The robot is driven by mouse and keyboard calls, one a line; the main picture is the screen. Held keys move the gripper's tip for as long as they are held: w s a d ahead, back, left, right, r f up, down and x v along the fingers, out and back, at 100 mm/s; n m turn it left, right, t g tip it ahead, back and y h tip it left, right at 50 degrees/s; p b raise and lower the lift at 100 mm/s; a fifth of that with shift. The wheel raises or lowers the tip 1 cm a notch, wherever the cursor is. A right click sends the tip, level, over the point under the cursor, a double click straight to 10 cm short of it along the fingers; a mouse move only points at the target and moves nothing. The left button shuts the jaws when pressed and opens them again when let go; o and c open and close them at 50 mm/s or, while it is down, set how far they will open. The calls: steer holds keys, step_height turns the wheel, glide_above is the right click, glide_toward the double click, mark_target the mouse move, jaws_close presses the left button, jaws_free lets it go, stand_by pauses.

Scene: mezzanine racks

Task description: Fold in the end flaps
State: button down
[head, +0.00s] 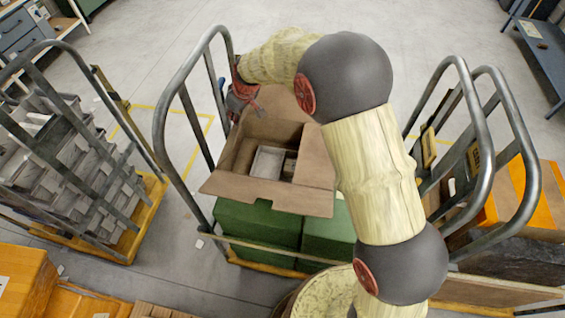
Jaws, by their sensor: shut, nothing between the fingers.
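An open brown cardboard box (243,160) stands on a green crate (258,222) on a trolley. Its near flap (265,193) spreads outward toward me. Its right flap (316,160) stands out on the right side, partly behind my arm. A far flap (282,103) rises at the back. A pale item (267,162) and darker pieces lie inside. My gripper (238,104), red and dark, is at the box's far left corner, shut and empty. Its fingertips are small and partly hidden, so I cannot tell whether they touch the cardboard.
A curved metal trolley handle (163,115) rises close left of the box. Another trolley with grey bins (75,155) stands farther left. More metal handles (520,170) and orange boxes are on the right. Open concrete floor (170,60) lies beyond the trolleys.

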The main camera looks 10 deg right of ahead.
steer(key=shift+f, duration=0.3)
steer(key=shift+r, duration=0.15)
steer(key=shift+r+p, duration=0.95)
steer(key=shift+r, duration=1.55)
steer(key=shift+r, duration=0.1)
